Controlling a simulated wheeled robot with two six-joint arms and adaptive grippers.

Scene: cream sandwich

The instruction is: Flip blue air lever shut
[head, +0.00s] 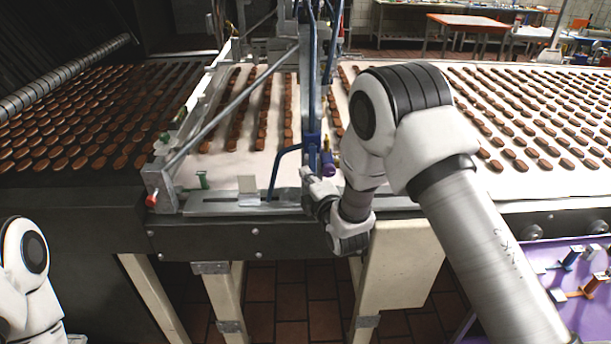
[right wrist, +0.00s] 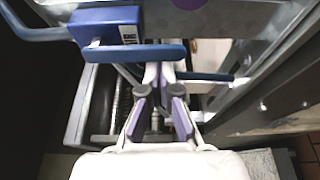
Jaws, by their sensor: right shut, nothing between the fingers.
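The blue valve block (head: 312,139) sits on the upright machine bar above the conveyor's front edge. In the right wrist view the blue valve block (right wrist: 107,22) is at the upper left, with a blue lever bar (right wrist: 130,54) lying roughly level across the picture just below it. My right gripper (head: 308,177) is just below the valve block. Its fingers are shut and empty, and in the right wrist view the fingertips (right wrist: 160,72) are close by the lever bar; whether they touch it I cannot tell. My left gripper is out of view; only part of the left arm shows.
A blue hose (head: 273,178) loops down left of the valve. Conveyors with rows of brown biscuits (head: 530,110) extend both sides. A steel rail (head: 230,207) runs along the front edge. A purple table (head: 545,250) with blue and orange fittings stands at lower right.

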